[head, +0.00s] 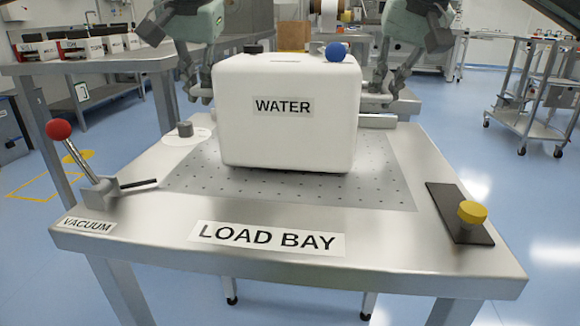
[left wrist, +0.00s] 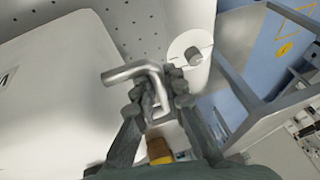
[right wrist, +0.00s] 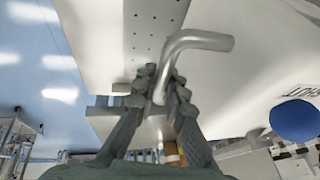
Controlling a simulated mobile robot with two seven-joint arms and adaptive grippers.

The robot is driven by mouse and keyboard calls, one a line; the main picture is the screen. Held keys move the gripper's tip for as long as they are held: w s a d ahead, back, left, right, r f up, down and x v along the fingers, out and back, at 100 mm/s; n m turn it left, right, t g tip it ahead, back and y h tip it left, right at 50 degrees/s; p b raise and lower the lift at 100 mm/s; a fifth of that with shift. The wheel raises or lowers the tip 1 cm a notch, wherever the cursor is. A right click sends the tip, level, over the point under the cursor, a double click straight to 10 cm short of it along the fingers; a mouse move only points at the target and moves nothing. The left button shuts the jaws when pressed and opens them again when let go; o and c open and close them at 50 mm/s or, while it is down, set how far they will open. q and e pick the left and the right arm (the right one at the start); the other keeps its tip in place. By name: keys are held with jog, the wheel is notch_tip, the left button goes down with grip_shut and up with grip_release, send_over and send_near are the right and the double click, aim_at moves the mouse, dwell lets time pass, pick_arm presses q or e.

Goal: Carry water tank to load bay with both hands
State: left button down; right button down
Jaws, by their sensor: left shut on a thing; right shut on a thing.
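The white water tank (head: 288,132) is upright over the perforated plate of the load bay (head: 385,190). I cannot tell whether its base touches the plate. Its WATER label faces the camera, and a blue ball-shaped cap (head: 336,52) is on its top. My left gripper (head: 197,88) is at the tank's left side, shut on a bent metal handle (left wrist: 132,72). My right gripper (head: 393,88) is at the right side, shut on the matching handle (right wrist: 200,40). The tank also fills the left part of the left wrist view (left wrist: 55,85).
A red-knobbed vacuum lever (head: 82,160) stands at the table's left edge. A yellow knob (head: 472,212) on a dark plate is at the right. A grey knob (head: 185,129) on a white disc is left of the tank. The table's front strip is clear apart from labels.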

pick_arm(q)
jog(key=shift+f+b, duration=0.35)
jog(key=shift+b, duration=0.1)
pick_arm(e)
jog(key=shift+f, duration=0.4)
pick_arm(q)
jog(key=c, duration=1.9)
grip_release()
jog(key=shift+f, duration=0.1)
pick_arm(e)
jog(key=c, duration=1.9)
grip_release()
jog(key=shift+f, duration=0.1)
pick_arm(q)
jog(key=o, duration=0.3)
jog(key=shift+s, duration=0.1)
pick_arm(e)
jog(key=o, duration=0.3)
jog(key=shift+s, duration=0.1)
jog(key=shift+r, duration=0.25)
pick_arm(q)
jog(key=v, duration=1.2)
jog(key=shift+a, duration=0.15)
pick_arm(e)
jog(key=v, duration=1.1)
jog(key=shift+s+r, duration=0.25)
pick_arm(q)
jog(key=shift+s, duration=0.1)
